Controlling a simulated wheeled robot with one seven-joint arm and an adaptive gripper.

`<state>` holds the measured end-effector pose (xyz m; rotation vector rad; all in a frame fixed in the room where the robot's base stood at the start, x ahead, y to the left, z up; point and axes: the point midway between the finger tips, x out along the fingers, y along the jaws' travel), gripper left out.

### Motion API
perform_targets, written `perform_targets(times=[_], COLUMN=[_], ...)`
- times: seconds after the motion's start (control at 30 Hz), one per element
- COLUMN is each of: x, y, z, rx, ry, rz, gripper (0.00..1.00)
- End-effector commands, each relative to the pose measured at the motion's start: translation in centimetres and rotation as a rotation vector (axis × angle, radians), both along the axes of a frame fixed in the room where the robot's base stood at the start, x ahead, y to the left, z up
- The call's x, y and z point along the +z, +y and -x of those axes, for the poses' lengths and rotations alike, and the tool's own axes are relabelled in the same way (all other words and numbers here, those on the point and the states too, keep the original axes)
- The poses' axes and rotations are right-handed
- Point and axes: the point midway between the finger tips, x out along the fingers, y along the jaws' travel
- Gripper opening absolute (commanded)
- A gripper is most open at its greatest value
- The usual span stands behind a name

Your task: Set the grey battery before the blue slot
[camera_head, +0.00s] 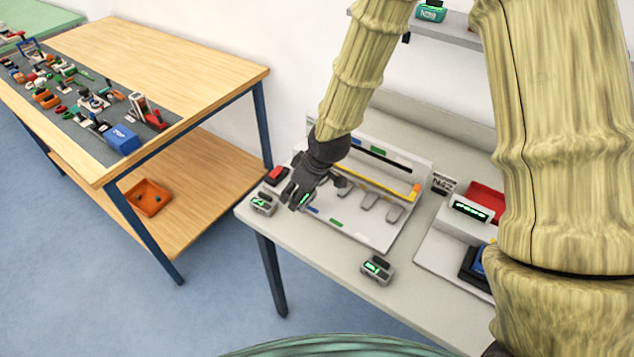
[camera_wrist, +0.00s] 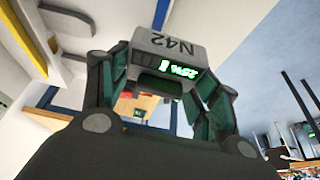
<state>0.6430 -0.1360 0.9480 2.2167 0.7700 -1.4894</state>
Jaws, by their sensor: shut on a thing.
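My gripper (camera_head: 304,196) is shut on a grey battery (camera_wrist: 172,52), held between its two fingers in the wrist view. The battery is marked N42, and its green display reads 25%. In the head view the gripper hides most of it and covers the left end of the white slotted rack (camera_head: 375,232). A small blue mark (camera_head: 312,209) and a green mark lie on the rack's front strip, just right of and below the gripper. I cannot tell whether the battery touches the rack, or which bay the blue mark belongs to.
One grey battery (camera_head: 262,204) stands at the table's left corner. Another (camera_head: 377,269) stands near the front edge. A white device (camera_head: 468,213) with a green display is right of the rack. A wooden bench (camera_head: 190,75) with many parts stands left, across a gap.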

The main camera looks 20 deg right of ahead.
Motion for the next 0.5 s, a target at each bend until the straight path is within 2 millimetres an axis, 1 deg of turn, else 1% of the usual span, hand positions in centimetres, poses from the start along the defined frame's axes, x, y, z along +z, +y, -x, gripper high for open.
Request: perform_targets(times=[0.03,0.2,0.33,0.5], x=[0.3,0.0,-0.3,-0.6], y=[-1.0,-3.9,-5.2,-5.8], z=[-0.6,-2.1,-2.9,-3.2], rx=[-0.005,-0.006,-0.004,-0.002], ry=[0.0,-0.001,-0.001,0.001], rz=[-0.001,-0.002,0.0,0.001], gripper=[0.33,0.33,0.33,0.33])
